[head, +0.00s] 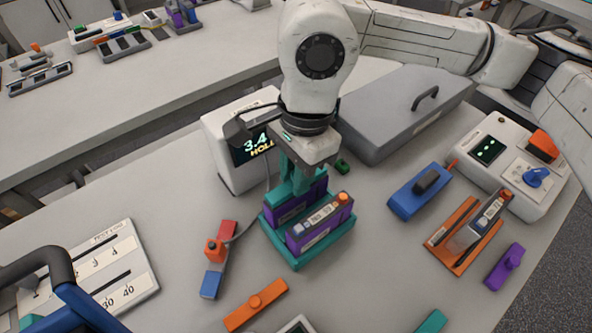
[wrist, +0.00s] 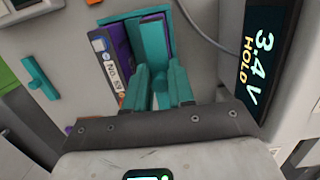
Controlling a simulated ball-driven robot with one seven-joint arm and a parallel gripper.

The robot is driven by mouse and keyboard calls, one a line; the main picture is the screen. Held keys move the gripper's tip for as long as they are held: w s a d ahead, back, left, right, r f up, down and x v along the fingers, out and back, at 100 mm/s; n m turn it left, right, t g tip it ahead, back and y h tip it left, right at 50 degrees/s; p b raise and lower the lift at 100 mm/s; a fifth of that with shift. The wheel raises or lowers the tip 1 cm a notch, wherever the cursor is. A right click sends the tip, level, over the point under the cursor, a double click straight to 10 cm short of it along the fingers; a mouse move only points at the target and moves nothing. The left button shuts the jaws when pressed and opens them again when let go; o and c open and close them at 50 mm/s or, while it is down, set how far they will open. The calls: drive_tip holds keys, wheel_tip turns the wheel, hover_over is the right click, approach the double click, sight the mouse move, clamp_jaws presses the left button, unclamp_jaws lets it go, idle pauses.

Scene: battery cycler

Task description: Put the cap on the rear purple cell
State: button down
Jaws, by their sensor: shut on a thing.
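The rear purple cell (head: 318,188) stands in a teal tray (head: 296,263), behind the front purple cell (head: 320,228), which has a white label and an orange terminal. My gripper (head: 294,188) points down over the rear cell. Its teal fingers also show in the wrist view (wrist: 161,92). They are shut on a teal bar (wrist: 153,48) that looks like the cap. The bar lies lengthwise over the rear cell in the wrist view. I cannot tell whether it touches the cell. My fingers hide much of the rear cell's top.
A cycler box with a lit display (head: 252,148) stands close behind the tray. A red and blue clip (head: 218,260) with a cable lies to the left. An orange cap (head: 256,304) lies in front. A blue block (head: 419,193) and an orange holder (head: 462,236) are right.

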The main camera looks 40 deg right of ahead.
drive_tip(key=c, duration=0.9)
unclamp_jaws()
drive_tip(key=shift+o, duration=0.5)
drive_tip(key=o, duration=0.4)
drive_tip(key=shift+r+p, duration=1.1)
drive_tip(key=shift+r, duration=2.4)
